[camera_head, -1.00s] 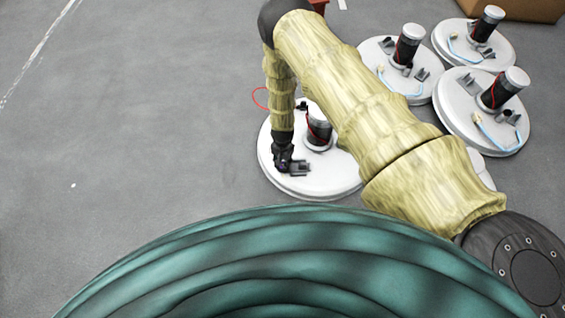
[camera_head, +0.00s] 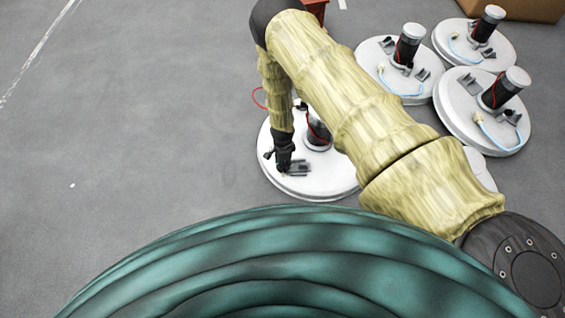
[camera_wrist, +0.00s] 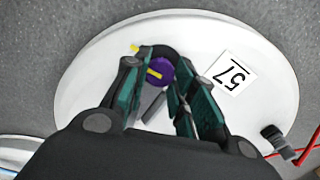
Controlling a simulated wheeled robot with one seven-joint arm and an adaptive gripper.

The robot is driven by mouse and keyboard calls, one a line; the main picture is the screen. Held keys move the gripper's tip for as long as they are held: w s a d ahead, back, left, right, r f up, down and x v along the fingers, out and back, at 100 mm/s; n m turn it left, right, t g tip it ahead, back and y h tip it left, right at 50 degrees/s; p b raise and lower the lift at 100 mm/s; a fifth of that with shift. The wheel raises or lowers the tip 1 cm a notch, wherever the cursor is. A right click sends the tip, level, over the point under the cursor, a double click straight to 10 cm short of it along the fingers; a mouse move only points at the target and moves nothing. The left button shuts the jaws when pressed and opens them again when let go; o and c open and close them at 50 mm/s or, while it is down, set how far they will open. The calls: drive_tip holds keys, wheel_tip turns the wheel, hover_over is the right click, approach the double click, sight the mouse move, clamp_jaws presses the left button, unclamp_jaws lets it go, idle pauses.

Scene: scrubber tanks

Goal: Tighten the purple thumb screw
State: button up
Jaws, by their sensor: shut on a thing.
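The purple thumb screw (camera_wrist: 160,72) shows in the wrist view between my fingertips, with a yellow mark across its top. It sits by a dark bracket on the white scrubber tank lid (camera_head: 330,184). My gripper (camera_head: 284,166) points down at the lid's front left part in the head view. In the wrist view my gripper (camera_wrist: 156,80) has its teal-lined fingers on both sides of the screw and is shut on it. In the head view the gripper hides the screw. The screw's threaded part is hidden.
A black cylinder (camera_head: 318,134) with a red cable stands on the same lid, close right of my gripper. A label marked 57 (camera_wrist: 232,73) lies on the lid. Several similar tanks (camera_head: 478,117) stand at the right. The floor at left is clear.

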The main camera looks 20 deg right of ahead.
drive_tip(key=shift+a+r, duration=0.1)
idle(0.4)
drive_tip(key=o, duration=1.1)
drive_tip(key=shift+c, duration=0.2)
drive_tip(key=shift+r, duration=0.1)
wheel_tip(320, 180, up, 12)
